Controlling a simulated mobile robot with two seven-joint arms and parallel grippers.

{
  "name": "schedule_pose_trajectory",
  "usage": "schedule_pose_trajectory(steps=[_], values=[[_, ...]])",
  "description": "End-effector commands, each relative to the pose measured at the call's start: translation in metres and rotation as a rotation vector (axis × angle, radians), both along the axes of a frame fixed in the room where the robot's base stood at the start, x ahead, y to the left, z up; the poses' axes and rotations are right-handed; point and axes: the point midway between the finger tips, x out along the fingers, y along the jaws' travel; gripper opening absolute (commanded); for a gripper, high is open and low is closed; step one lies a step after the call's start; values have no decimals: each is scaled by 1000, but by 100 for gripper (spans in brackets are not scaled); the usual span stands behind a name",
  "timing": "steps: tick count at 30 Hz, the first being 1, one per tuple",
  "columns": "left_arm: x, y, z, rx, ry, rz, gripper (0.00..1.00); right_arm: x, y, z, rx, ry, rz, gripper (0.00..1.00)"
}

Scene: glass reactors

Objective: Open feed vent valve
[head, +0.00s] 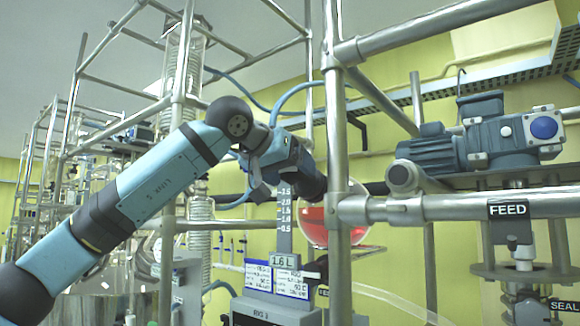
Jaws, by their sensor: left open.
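My left arm comes in from the lower left and bends down at its wrist in front of the round glass flask of red liquid (314,224). My left gripper (312,184) is at the flask's upper left, partly hidden by my wrist and the upright steel post, and is open. I see nothing held in it. A black FEED label (508,210) hangs on the horizontal steel pipe at the right, with a dark fitting (512,241) below it. I cannot make out a feed vent valve for certain. My right gripper is not in view.
A thick upright steel post (340,265) stands in front of the flask. A blue-grey motor (480,138) sits at the right. Steel frames and coiled glass crowd the left.

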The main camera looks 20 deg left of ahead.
Motion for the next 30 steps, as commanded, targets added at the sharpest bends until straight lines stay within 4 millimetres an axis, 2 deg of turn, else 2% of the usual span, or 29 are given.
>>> schedule_pose_trajectory(steps=[8, 9, 15, 23, 30], values=[[2, -1, -2, 0, 1, 0, 78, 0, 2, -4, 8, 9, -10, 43], [2, -1, -2, 0, 1, 0, 76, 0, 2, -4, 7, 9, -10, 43], [2, -1, -2, 0, 1, -1, 30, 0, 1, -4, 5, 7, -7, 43], [2, -1, -2, -14, 6, 4, 29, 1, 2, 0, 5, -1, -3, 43], [2, -2, -2, -101, 37, 30, 29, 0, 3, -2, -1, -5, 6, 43]])
